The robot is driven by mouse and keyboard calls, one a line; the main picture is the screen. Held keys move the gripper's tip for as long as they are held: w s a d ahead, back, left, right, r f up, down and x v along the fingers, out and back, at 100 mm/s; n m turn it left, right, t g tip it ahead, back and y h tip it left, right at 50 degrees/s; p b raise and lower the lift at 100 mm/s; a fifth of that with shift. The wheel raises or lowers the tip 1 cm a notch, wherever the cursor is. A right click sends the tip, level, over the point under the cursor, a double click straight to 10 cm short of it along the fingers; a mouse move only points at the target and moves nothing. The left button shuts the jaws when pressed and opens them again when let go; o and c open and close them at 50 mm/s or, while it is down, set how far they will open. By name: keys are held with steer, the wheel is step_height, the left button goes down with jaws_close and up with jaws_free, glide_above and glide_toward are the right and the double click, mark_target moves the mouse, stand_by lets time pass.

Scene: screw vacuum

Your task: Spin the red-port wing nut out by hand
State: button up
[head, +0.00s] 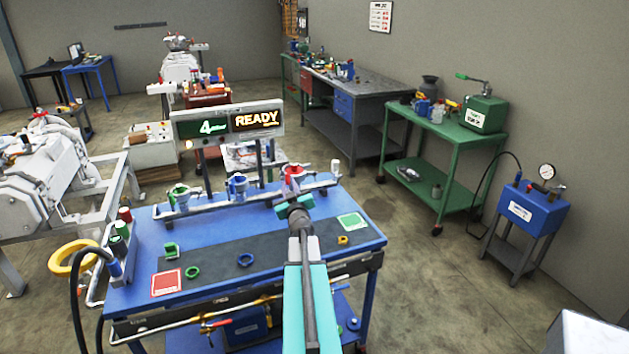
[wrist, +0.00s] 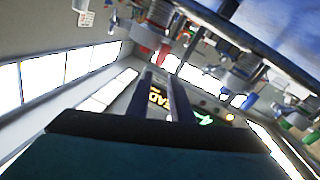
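The red port (head: 293,172) is at the right end of the row of ports on the blue bench (head: 345,240). Its wing nut is too small to make out clearly. My arm reaches up from the front, and my gripper (head: 291,203) is just in front of and below the red port in the head view. In the wrist view my gripper (wrist: 163,82) shows two dark fingers apart, with nothing seen between them but the display behind. A red part (wrist: 162,53) shows beyond the fingertips, apart from them. I cannot tell whether anything touches the port.
The blue port (head: 237,186) and green port (head: 180,195) stand to the left. A READY display (head: 257,119) rises behind. A red square (head: 166,283), a green square (head: 352,221) and loose rings lie on the bench's dark mat (head: 215,262).

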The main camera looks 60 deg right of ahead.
mark_target(315, 176)
steer(key=s+d+f+m, duration=0.1)
steer(key=s+d, duration=0.1)
steer(key=s, duration=0.3)
steer(key=s+d+f+m+g, duration=0.1)
steer(key=s+d+f+m, duration=0.1)
steer(key=s, duration=0.4)
steer(key=shift+h, duration=0.4)
steer(key=shift+p+x, duration=1.1)
steer(key=shift+x, duration=5.8)
steer(key=shift+s+f, duration=0.1)
steer(key=shift+f, duration=0.1)
